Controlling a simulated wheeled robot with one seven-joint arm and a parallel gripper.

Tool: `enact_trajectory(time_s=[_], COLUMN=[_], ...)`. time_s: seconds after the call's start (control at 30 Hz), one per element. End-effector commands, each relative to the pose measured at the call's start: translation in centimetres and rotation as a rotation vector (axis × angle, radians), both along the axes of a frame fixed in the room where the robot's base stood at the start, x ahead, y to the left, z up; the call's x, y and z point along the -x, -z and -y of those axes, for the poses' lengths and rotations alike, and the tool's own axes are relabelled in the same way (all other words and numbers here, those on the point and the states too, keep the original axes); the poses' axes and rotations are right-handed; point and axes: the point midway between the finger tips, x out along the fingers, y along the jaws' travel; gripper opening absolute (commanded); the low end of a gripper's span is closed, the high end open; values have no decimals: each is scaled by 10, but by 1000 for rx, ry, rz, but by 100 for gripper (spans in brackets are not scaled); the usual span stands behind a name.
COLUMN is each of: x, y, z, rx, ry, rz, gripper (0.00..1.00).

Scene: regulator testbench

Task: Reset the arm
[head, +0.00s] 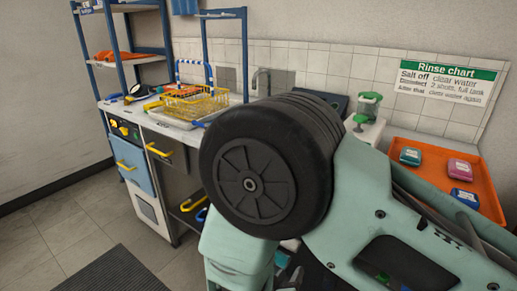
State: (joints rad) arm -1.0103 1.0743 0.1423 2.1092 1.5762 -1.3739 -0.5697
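My own mint-green arm fills the middle and right of the head view, close to the camera. Its large black round joint (270,165) covers part of the counter, and its links run down to the bottom edge and off to the right. I cannot make out my gripper or its fingertips in this view, so what it may hold is hidden.
A counter (178,128) with yellow-handled drawers carries a yellow wire basket (195,103). An orange tray (478,178) at right holds a green, a pink and a blue item. A blue-framed shelf (120,40) stands at back left. The floor (60,225) at left is clear beside a dark mat (118,270).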

Motion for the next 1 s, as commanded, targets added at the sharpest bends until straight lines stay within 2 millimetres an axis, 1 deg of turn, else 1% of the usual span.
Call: enact_trajectory(time_s=[0.03,0.1,0.17,0.2,0.27,0.33,0.37,0.4,0.47,0.5,0.57,0.6,0.67,0.7,0.77,0.8,0.9,1.0], x=[-11,-19,-21,-20,-15,-5,2,11,27,39,58,72,92,103,119,129,145,154], y=[-20,-36,-53,-66,-89,-118,-130,-148,-172,-189,-211,-224,-242,-252,-265,-271,-283,-289], z=[-14,-36,-55,-66,-81,-92,-95,-98,-96,-92,-80,-69,-49,-34,-10,6,39,60], rx=[-122,-286,-411,-484,-579,-664,-692,-720,-743,-745,-730,-707,-657,-618,-551,-507,-412,-350], ry=[-32,-97,-158,-200,-266,-343,-375,-419,-477,-515,-559,-582,-604,-609,-606,-597,-561,-532], rz=[-54,-150,-233,-290,-376,-478,-523,-584,-674,-734,-823,-881,-963,-1011,-1073,-1109,-1171,-1205], gripper=[34,34,34,34,34,34,34,34,34,34,34,34,34,34,34,34,34,34])
